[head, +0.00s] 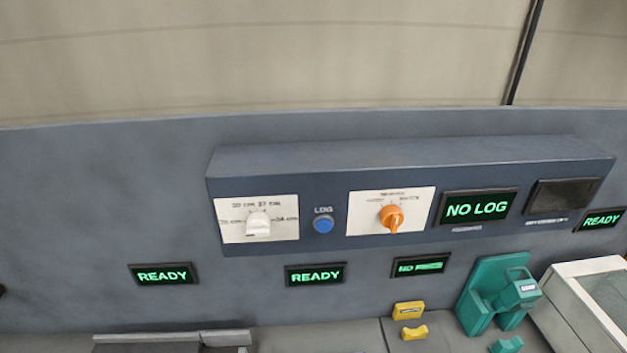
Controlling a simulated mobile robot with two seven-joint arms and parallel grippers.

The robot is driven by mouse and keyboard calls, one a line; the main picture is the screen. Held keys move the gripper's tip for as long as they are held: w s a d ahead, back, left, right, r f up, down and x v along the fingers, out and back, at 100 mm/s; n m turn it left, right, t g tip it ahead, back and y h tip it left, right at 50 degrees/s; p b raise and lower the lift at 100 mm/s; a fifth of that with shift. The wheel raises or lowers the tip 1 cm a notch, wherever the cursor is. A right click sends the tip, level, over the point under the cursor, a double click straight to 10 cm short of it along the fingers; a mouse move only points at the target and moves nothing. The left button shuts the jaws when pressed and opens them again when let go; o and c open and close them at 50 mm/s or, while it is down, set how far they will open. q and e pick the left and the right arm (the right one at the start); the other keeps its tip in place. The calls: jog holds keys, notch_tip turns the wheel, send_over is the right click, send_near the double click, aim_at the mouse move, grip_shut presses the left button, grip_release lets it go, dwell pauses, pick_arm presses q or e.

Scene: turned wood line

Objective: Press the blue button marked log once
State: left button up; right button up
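The round blue button (323,225) sits on the front of a dark blue-grey control box (400,160) in the head view. The word LOG is printed in white just above it. The button is unobstructed, between a white dial plate on its left and an orange-knob plate on its right. The display (477,208) on the box reads NO LOG in green. Neither gripper is in the head view.
A white knob (258,224) and an orange knob (391,218) flank the button. READY displays (163,274) and (315,274) sit below. A teal clamp-like fixture (495,295), yellow blocks (408,310) and a pale framed box (590,300) stand lower right.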

grip_shut()
dwell(0.3)
dwell(1.1)
